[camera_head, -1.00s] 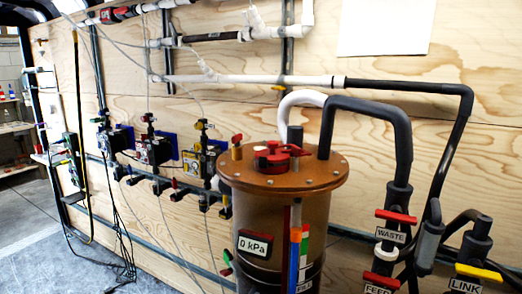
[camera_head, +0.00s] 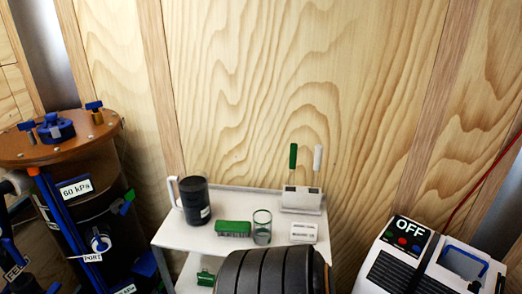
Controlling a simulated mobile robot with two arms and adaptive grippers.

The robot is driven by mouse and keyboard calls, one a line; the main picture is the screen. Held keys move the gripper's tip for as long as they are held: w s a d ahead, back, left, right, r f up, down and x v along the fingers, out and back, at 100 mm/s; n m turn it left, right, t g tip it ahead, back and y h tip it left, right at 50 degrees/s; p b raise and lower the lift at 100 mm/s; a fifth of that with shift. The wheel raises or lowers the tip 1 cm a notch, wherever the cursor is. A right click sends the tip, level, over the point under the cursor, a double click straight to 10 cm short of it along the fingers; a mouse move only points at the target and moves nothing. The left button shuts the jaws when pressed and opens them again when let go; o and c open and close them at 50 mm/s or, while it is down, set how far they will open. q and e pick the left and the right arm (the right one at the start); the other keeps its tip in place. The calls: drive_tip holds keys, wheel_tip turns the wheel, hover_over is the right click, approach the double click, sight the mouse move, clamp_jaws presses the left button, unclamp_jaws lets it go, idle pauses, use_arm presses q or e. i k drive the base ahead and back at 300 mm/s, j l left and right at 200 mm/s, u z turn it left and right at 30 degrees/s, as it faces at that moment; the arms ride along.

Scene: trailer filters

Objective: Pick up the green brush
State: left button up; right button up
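A low green block with a pale underside, which looks like the green brush (camera_head: 233,228), lies on the top of a white cart (camera_head: 180,236). A dark pitcher with a white handle (camera_head: 195,203) stands to its left and a clear greenish glass (camera_head: 262,227) close to its right. A holder (camera_head: 301,198) at the back right of the cart has an upright green-handled tool (camera_head: 293,157) and a white-handled one (camera_head: 317,158). Another green item (camera_head: 206,278) shows on the lower shelf, partly cut off. Neither of my grippers is in view.
A large dark ribbed cylinder (camera_head: 270,272) stands in front of the cart and hides part of it. A white machine marked OFF (camera_head: 415,262) is at the right. A brown-lidded tank reading 60 kPa (camera_head: 70,150) is at the left. A small white labelled block (camera_head: 303,232) lies on the cart.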

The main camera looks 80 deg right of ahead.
sight(223, 227)
drive_tip(key=z, duration=2.2)
drive_tip(key=i+j+z, duration=0.15)
